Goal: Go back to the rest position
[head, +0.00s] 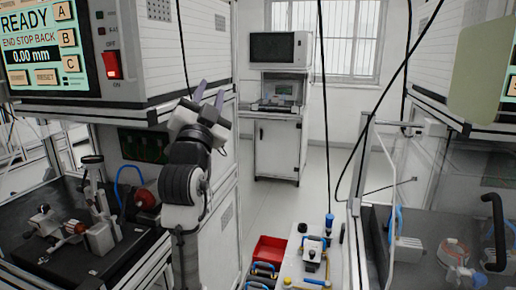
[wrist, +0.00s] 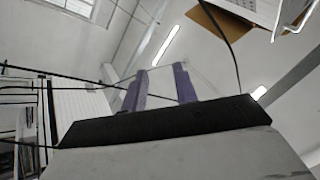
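My gripper (head: 209,95) is raised at the left of centre in the head view, in front of the left test cabinet. Its two purple fingers point up and stand apart, with nothing between them. In the wrist view my gripper (wrist: 160,84) shows the same two purple fingers spread apart, with ceiling and wall behind them. The gripper is empty and I see it touching nothing.
A control panel (head: 45,45) reading READY is on the left cabinet, above a black bench (head: 100,262) with fixtures. A red bin (head: 269,250) and a white table (head: 292,270) with parts stand low at centre. A glass-walled station (head: 440,190) stands right. Cables hang centre-right.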

